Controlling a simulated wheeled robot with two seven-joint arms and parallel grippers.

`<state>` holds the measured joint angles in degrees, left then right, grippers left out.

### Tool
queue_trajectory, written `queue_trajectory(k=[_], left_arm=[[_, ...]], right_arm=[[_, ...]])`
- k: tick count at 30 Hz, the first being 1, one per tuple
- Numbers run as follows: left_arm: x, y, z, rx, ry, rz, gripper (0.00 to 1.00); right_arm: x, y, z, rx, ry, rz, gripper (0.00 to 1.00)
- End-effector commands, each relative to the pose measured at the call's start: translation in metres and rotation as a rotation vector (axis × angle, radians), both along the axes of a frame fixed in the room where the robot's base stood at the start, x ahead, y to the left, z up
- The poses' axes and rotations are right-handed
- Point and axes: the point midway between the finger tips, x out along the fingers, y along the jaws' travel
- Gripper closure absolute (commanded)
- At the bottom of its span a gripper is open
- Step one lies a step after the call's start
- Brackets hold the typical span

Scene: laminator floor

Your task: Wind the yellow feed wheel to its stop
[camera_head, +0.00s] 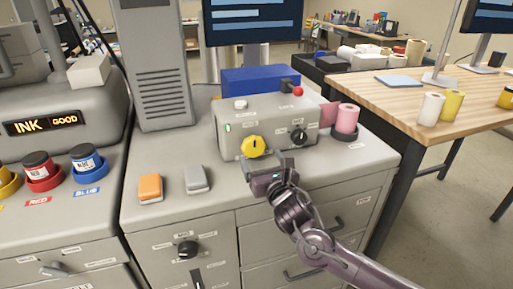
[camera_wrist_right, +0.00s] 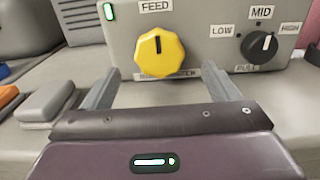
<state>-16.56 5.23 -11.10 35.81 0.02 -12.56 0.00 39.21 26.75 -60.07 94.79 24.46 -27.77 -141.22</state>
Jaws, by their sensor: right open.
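The yellow feed wheel (camera_head: 254,147) is a scalloped knob on the front of the grey laminator box (camera_head: 228,132). In the right wrist view the wheel (camera_wrist_right: 160,54) sits under the FEED label, with its dark pointer mark straight up. My right gripper (camera_head: 269,162) is just in front of the box, below and slightly right of the wheel. In the wrist view its two fingers (camera_wrist_right: 158,82) are spread, one to each side of the wheel's lower part, with nothing between them. Whether the fingertips reach the wheel's depth I cannot tell. My left gripper is not in view.
A black LOW-MID-HIGH dial (camera_wrist_right: 259,46) sits right of the wheel. A red knob (camera_head: 298,91) tops the box. A pink roll (camera_head: 346,119) stands at its right. Orange (camera_head: 150,187) and grey (camera_head: 197,179) blocks lie on the counter to the left.

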Motion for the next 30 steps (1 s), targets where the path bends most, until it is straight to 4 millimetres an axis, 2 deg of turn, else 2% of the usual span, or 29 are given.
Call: queue_trajectory(k=[3, 7, 11, 17, 21, 30], left_arm=[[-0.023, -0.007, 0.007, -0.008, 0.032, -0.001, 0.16], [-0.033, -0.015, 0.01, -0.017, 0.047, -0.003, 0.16], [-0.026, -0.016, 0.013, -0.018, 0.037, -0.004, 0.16], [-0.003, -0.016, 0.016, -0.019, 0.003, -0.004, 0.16], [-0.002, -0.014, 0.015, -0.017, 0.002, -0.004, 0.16], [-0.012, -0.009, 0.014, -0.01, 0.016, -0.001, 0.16]], right_arm=[[0.018, 0.006, 0.004, 0.001, 0.0, -0.001, 0.18], [0.033, 0.011, 0.003, 0.002, 0.0, -0.001, 0.18], [0.041, 0.014, 0.001, 0.002, 0.001, 0.0, 0.18], [0.044, 0.014, 0.0, 0.001, 0.001, 0.0, 0.18], [0.044, 0.014, 0.0, 0.002, 0.002, 0.0, 0.18], [0.044, 0.014, 0.0, 0.002, 0.002, 0.0, 0.57]])
